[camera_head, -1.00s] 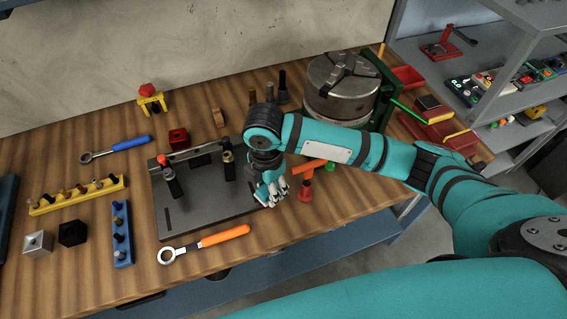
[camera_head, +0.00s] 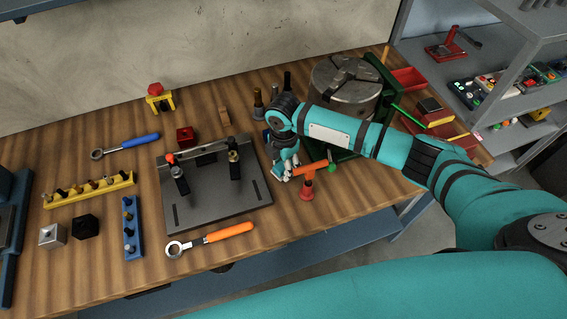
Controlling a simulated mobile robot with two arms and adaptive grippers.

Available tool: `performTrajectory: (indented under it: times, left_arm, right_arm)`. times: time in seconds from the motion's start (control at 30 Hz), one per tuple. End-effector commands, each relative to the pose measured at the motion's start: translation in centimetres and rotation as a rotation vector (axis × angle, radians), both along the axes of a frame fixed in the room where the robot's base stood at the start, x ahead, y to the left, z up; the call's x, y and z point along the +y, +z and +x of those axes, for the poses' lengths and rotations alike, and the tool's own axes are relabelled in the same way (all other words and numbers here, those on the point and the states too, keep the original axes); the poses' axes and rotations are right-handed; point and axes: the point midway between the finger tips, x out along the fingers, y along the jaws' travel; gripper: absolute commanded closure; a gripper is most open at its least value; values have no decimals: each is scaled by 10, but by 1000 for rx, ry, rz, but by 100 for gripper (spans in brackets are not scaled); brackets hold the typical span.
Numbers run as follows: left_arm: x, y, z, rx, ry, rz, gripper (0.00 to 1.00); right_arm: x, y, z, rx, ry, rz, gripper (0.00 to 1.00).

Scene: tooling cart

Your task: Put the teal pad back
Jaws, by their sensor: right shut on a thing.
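My right gripper (camera_head: 284,174) comes in from the right and points down at the bench, just right of the grey fixture plate (camera_head: 222,207). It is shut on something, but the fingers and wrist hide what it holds. I cannot make out the teal pad as a separate thing; the teal near the gripper looks like my own arm. Just right of the fingers is a red stand (camera_head: 307,188) with an orange bar. I cannot tell if they touch. My left gripper is not in view.
A grey chuck (camera_head: 346,87) stands behind my right forearm. Dark upright holders (camera_head: 258,104) stand behind the gripper. An orange-handled wrench (camera_head: 228,233) lies in front of the plate. A yellow rack (camera_head: 90,190) and blue rack (camera_head: 130,228) lie left.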

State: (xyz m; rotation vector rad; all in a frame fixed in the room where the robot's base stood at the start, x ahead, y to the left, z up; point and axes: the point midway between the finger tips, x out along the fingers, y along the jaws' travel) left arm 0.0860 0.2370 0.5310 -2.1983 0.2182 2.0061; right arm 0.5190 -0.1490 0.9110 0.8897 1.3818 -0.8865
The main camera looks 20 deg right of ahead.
Motion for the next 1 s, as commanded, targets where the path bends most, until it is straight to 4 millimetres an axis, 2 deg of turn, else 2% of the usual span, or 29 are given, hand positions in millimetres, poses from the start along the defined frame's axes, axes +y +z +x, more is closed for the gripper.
performTrajectory:
  times: [0.17,0.2,0.37,0.73,0.87,1.0]
  left_arm:
    - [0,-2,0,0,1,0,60]
    - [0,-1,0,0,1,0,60]
    - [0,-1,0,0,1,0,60]
    - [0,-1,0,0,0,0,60]
    - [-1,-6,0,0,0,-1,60]
    - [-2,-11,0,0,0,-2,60]
  right_arm:
    - [0,-3,0,1,-1,0,88]
    - [0,-3,0,1,-1,0,55]
    - [0,-3,0,1,-1,0,34]
    - [0,4,0,-1,0,0,34]
    - [0,23,1,-3,0,0,34]
    - [0,54,1,-5,0,1,34]
